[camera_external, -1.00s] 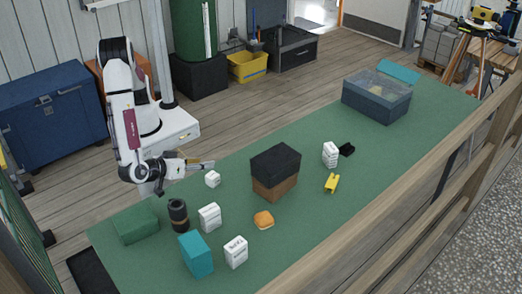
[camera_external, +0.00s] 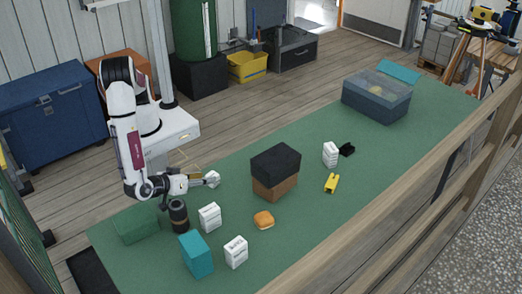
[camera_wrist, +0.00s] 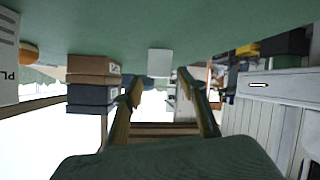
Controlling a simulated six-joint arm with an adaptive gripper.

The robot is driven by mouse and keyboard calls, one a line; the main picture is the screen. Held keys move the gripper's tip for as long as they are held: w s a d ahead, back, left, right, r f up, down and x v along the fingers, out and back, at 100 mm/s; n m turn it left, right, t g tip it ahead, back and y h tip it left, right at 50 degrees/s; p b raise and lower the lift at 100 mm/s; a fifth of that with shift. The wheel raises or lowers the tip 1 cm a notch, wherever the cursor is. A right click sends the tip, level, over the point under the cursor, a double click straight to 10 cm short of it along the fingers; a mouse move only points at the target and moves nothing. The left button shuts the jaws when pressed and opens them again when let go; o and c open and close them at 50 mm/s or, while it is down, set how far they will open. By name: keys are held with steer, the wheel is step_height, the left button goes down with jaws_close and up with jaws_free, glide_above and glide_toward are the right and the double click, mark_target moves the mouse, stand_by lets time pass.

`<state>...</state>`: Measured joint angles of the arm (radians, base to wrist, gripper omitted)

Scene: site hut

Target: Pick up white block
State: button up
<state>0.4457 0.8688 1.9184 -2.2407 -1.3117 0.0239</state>
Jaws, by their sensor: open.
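The small plain white block (camera_external: 213,180) rests on the green table top, left of the black-and-brown box stack. My gripper (camera_external: 202,177) is low over the table on the block's left side, with its fingers pointing at it. In the wrist view the white block (camera_wrist: 160,63) shows in line with the gap between the two open fingers (camera_wrist: 162,84), just beyond their tips. The fingers hold nothing. I cannot tell whether the tips reach beside the block.
A black box on a brown box (camera_external: 275,172) stands right of the block. A white printed carton (camera_external: 210,217), a dark cylinder (camera_external: 178,216), a teal box (camera_external: 196,255) and an orange bun-like item (camera_external: 264,220) stand nearer the front.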

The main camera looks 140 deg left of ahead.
steer(key=shift+f, duration=0.15)
steer(key=shift+x, duration=2.5)
steer(key=shift+c, duration=0.3)
steer(key=c, duration=1)
